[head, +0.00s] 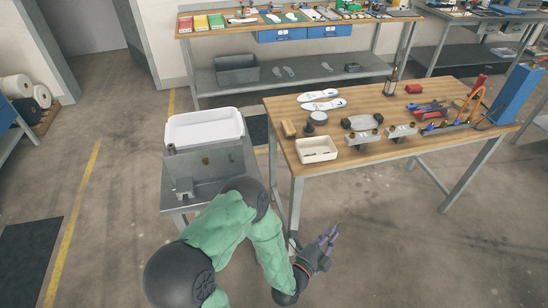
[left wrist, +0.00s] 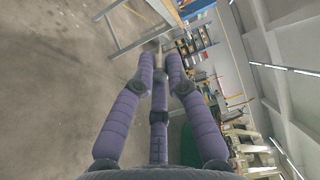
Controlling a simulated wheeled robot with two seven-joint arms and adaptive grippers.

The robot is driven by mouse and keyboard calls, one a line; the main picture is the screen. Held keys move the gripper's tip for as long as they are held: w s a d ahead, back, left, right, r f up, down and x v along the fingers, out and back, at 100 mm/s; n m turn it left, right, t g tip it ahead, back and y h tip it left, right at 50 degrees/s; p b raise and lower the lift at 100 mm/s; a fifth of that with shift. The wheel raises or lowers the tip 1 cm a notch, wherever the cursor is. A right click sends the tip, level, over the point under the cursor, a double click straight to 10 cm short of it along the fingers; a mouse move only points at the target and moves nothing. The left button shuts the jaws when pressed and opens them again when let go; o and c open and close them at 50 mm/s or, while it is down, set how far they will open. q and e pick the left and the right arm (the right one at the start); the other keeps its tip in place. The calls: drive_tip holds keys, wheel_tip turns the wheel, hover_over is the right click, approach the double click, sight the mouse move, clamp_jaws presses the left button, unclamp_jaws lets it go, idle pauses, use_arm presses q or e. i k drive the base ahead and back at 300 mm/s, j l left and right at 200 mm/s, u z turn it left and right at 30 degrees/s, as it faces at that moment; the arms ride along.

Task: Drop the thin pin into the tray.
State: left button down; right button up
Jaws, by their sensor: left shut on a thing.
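My left gripper (head: 333,232) is in front of the wooden table, low and to the right of its near leg. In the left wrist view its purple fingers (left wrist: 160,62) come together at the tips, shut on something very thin. I take this for the thin pin, but it is too small to make out clearly. A small cream tray (head: 317,157) stands on the table's near left corner, up and slightly left of the gripper, well apart from it. My right gripper is not in view.
A white basin (head: 203,117) stands on a grey stand (head: 208,167) left of the table. The wooden table (head: 370,165) holds insoles (head: 322,101), metal blocks (head: 402,132), tools and a blue upright box (head: 512,95). A bench is behind. The floor around the gripper is clear.

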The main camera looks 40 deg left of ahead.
sight(311, 152)
drive_tip(key=j+z, duration=0.25)
drive_tip(key=j, duration=0.15)
drive_tip(key=k+j+z, duration=0.1)
drive_tip(key=j+z, duration=0.15)
drive_tip(key=j, duration=0.15)
drive_tip(key=k+j+z, duration=0.1)
drive_tip(key=j+z, duration=0.15)
drive_tip(key=j, duration=0.15)
drive_tip(key=k+j+z, duration=0.25)
drive_tip(key=j, duration=0.6)
drive_tip(key=k+z, duration=0.05)
